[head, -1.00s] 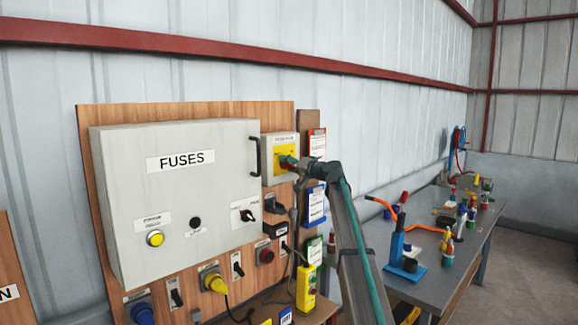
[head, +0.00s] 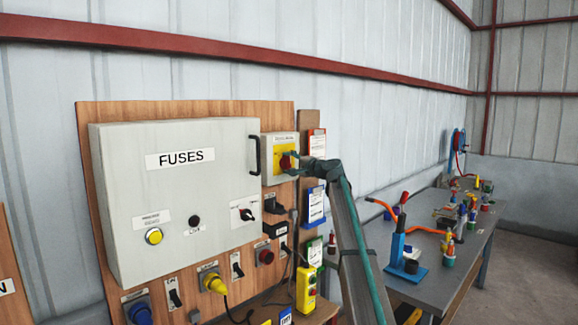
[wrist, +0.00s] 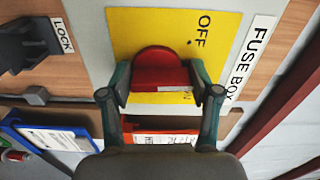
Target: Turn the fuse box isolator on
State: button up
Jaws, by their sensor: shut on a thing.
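The fuse box isolator (head: 265,178) is a pale box with a yellow plate (wrist: 225,40) and a red rotary knob (head: 285,162), right of the large FUSES cabinet. In the wrist view the red knob (wrist: 160,66) sits between my two green fingers. The plate reads OFF beyond the knob, and another marking is partly hidden beside it on the near side. My gripper (wrist: 161,82) is shut on the red knob, one finger on each side. In the head view my gripper (head: 292,163) reaches the knob from the right.
The FUSES cabinet (head: 180,215) with its black handle (head: 254,155) stands close on the left. A black lock switch (wrist: 28,45) and blue-framed card (wrist: 50,135) are near the isolator. A grey workbench (head: 455,255) with tools stands right.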

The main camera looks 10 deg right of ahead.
jog(key=m, duration=0.3)
jog(key=m+p, duration=0.1)
jog(key=shift+w+d+r+m, duration=0.1)
jog(key=shift+r+m, duration=0.2)
jog(key=shift+m, duration=0.1)
jog(key=shift+w+d+m+p, duration=0.1)
jog(key=shift+m+p, duration=1.05)
jog(key=shift+m, duration=1.45)
jog(key=o, duration=1.1)
jog(key=shift+f, duration=0.1)
jog(key=shift+f, duration=0.1)
jog(key=v, duration=1.2)
